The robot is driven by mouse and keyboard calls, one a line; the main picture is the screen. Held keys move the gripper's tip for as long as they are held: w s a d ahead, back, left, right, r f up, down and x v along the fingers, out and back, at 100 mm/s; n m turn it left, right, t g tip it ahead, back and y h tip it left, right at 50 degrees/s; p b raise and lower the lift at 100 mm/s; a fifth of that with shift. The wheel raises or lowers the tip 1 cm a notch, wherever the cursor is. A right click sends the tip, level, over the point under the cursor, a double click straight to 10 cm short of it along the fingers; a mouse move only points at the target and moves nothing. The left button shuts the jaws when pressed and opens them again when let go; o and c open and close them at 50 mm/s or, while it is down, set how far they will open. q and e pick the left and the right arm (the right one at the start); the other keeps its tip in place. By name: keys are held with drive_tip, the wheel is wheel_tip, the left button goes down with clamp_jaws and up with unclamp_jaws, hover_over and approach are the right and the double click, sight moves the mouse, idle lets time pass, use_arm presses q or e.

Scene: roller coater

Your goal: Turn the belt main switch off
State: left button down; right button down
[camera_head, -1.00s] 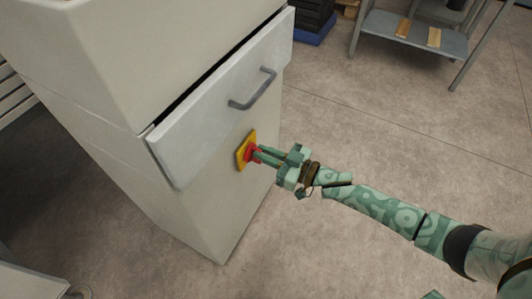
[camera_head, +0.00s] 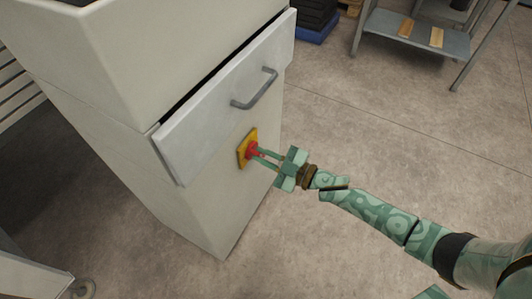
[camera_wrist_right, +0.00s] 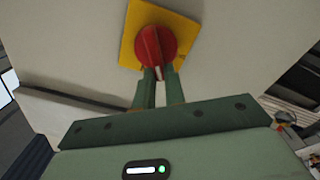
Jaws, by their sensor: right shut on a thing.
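The belt main switch is a red rotary knob (camera_head: 251,149) on a yellow square plate (camera_head: 242,154), on the side of a pale cabinet below its drawer. In the right wrist view the round red knob (camera_wrist_right: 152,42) shows a raised grip bar with a white mark at its lower end, and the yellow plate (camera_wrist_right: 180,20) sits tilted in the picture. My right gripper (camera_head: 258,154) reaches it from the right. In the wrist view its green fingertips (camera_wrist_right: 157,75) are closed on the lower end of the grip bar, partly hiding it. My left gripper is out of view.
The cabinet's drawer front (camera_head: 215,105) with a grey handle (camera_head: 256,89) stands slightly out just above the switch. A metal shelf cart (camera_head: 415,35) with wooden pieces stands at the back right. The floor right of the cabinet is clear.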

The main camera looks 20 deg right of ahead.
drive_tip(key=n, duration=0.2)
drive_tip(key=shift+s+a+f+n, duration=0.2)
drive_tip(key=shift+f+n, duration=0.1)
drive_tip(key=shift+n, duration=0.1)
drive_tip(key=n, duration=0.2)
drive_tip(key=shift+s+a+f+n+b, duration=0.1)
drive_tip(key=shift+f+n+b, duration=0.2)
drive_tip(key=shift+n, duration=0.1)
drive_tip(key=n, duration=0.3)
drive_tip(key=shift+a+f+b, duration=0.1)
drive_tip(key=shift+f+b, duration=0.2)
drive_tip(key=shift+b, duration=0.1)
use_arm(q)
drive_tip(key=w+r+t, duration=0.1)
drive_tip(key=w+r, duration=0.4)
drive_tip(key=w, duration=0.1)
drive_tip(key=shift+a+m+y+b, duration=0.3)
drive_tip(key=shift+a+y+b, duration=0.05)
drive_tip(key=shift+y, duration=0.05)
use_arm(e)
drive_tip(key=shift+s+f+n, duration=0.1)
drive_tip(key=shift+f+n, duration=0.1)
drive_tip(key=shift+n, duration=1.2)
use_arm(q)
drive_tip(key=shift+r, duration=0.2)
use_arm(e)
drive_tip(key=c, duration=1.5)
unclamp_jaws()
drive_tip(key=shift+o, duration=0.2)
drive_tip(key=shift+r, duration=0.1)
